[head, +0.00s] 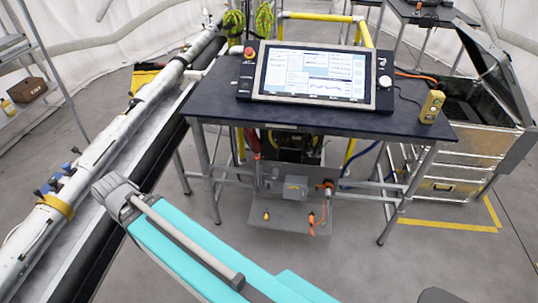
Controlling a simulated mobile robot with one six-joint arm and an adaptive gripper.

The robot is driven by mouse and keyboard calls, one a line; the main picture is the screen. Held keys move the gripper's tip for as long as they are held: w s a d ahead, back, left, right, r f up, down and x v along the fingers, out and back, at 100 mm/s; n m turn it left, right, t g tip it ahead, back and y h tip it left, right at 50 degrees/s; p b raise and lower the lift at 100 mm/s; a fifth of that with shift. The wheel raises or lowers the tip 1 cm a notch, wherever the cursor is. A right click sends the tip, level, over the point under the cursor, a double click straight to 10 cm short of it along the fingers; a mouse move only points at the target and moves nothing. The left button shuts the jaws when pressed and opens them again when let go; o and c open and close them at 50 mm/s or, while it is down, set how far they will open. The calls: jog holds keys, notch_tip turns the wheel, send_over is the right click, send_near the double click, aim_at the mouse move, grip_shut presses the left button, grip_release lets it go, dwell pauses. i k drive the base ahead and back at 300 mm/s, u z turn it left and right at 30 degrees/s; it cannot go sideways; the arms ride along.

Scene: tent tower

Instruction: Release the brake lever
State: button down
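I cannot make out for certain which part is the brake lever. Under the dark table (420,128) stands low machinery with a grey box (295,187) on a grey base plate. A red upright part (256,143) rises at its left, and an orange-ended fitting (328,188) sits at its right; either part's function is unclear. My teal arm crosses the lower left foreground, well in front of the table. My gripper's fingers do not show, so I cannot see what they hold.
A long white tube (115,133) on a rail runs along the left. An open metal case (450,165) stands right. Floor before the table looks clear.

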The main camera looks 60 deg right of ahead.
aim_at(257, 157)
jog(key=z, duration=0.05)
jog(key=k, duration=1.4)
jog(key=z, duration=1.45)
jog(key=i, duration=1)
